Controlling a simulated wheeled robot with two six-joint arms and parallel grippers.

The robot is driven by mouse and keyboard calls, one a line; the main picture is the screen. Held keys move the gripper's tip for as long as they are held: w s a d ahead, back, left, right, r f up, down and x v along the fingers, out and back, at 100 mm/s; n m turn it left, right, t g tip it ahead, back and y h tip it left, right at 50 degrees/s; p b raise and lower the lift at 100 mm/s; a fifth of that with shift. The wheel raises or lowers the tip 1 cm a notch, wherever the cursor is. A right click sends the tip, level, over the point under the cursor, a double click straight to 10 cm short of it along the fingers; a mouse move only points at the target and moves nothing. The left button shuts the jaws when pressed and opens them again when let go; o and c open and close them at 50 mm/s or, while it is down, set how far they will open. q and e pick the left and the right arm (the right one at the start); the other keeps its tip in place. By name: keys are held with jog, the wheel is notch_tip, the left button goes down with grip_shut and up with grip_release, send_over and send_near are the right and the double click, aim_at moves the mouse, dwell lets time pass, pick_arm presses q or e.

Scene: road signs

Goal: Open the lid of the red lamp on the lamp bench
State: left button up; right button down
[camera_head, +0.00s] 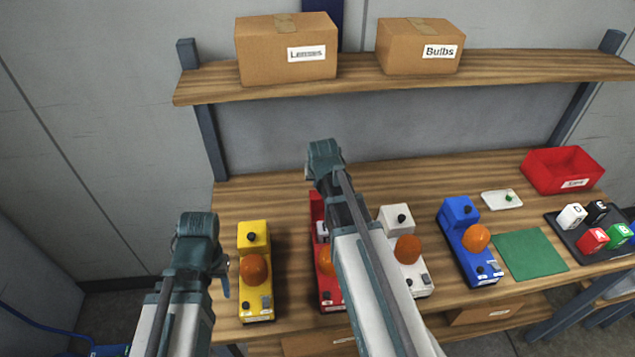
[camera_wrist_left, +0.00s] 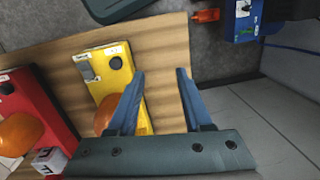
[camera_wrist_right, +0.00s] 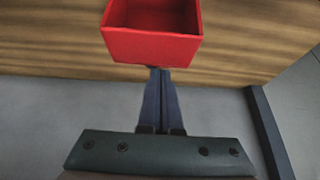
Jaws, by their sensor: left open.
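The red lamp (camera_head: 330,291) stands on the bench, partly hidden in the head view by my right arm. Its lid (camera_head: 315,205) stands raised at the back. A white block (camera_head: 322,228) shows in the uncovered compartment. The left wrist view shows the lamp body (camera_wrist_left: 38,100), orange dome (camera_wrist_left: 20,135) and white block (camera_wrist_left: 50,160). In the right wrist view the hollow red lid (camera_wrist_right: 150,47) is just beyond my right fingertips (camera_wrist_right: 161,76), which are together; I cannot tell whether they touch it. My left gripper (camera_wrist_left: 160,74) is open and empty, left of the yellow lamp.
Yellow (camera_head: 262,300), white (camera_head: 413,284) and blue (camera_head: 485,267) lamps stand beside the red one. A green mat (camera_head: 530,255), red bin (camera_head: 565,170) and tray of small blocks (camera_head: 570,252) are at right. A shelf (camera_head: 360,88) holding two boxes spans above.

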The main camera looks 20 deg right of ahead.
jog(key=shift+s+a+r+p, duration=0.15)
jog(key=shift+s+r, duration=0.05)
jog(key=shift+s, duration=0.35)
jog(key=shift+s+a+r+p, duration=0.15)
jog(key=shift+s, duration=0.35)
jog(key=shift+f, duration=0.1)
jog(key=shift+w, duration=0.2)
jog(key=w+d, duration=0.1)
jog(key=w, duration=0.3)
jog(key=p+v, duration=0.4)
jog(key=v, duration=0.1)
jog(key=s+p+v, duration=0.1)
jog(key=p+v, duration=0.2)
jog(key=v, duration=0.1)
jog(key=shift+s+a+p, duration=0.1)
jog(key=shift+s+p, duration=0.05)
jog(key=shift+p, duration=0.25)
